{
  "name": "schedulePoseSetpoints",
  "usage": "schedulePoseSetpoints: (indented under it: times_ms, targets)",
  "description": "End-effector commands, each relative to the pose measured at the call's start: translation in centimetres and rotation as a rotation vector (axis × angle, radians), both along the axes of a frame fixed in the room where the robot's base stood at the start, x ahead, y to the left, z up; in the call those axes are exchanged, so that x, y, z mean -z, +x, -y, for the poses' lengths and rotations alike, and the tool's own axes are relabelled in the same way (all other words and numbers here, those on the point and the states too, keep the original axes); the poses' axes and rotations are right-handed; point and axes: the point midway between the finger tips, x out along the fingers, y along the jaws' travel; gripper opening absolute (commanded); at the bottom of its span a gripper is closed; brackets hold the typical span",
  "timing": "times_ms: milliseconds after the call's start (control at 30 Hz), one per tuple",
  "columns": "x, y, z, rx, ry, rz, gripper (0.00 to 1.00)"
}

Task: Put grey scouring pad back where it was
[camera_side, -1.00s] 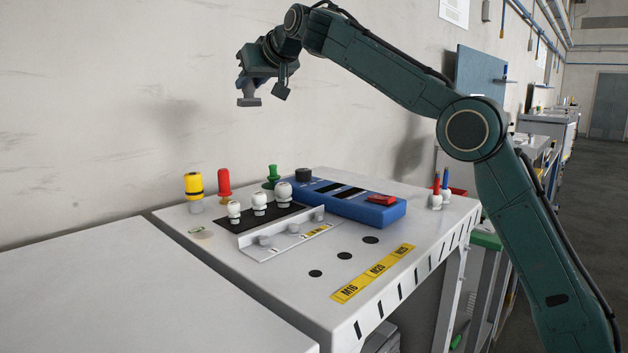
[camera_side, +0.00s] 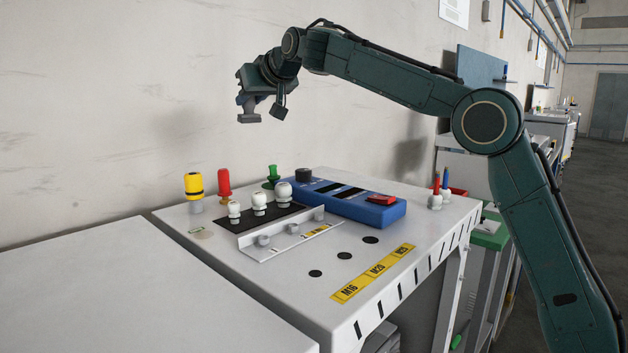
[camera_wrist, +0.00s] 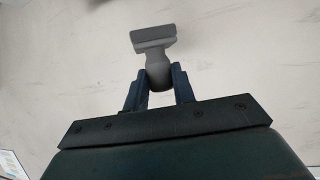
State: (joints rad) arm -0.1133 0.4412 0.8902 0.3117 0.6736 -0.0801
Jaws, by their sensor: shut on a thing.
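My gripper (camera_side: 246,102) is shut on the grey scouring pad (camera_side: 249,118) and holds it high above the left part of the bench, in front of the wall. In the wrist view the two dark fingers (camera_wrist: 159,88) close on the narrow neck of the grey pad (camera_wrist: 154,38), and its wide flat face points away from the fingers. In the side view the flat face points down. Nothing touches the pad but the fingers. A pale round mark (camera_side: 203,235) lies on the bench top near its left edge.
The bench top (camera_side: 300,290) carries a yellow-topped piece (camera_side: 194,185), a red one (camera_side: 224,182), a green one (camera_side: 272,175), several white knobs (camera_side: 259,203) on a black plate, a metal bracket (camera_side: 290,234) and a blue instrument (camera_side: 345,201). Red and blue items (camera_side: 440,188) stand right.

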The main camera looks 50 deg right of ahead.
Motion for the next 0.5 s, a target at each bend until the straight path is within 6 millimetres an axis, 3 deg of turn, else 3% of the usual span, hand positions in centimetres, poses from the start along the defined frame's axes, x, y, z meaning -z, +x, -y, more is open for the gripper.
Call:
schedulePoseSetpoints:
  times_ms: [500]
  targets:
    - [6.1, -0.1, 0.0, 0.0, -0.001, -0.003, 0.0]
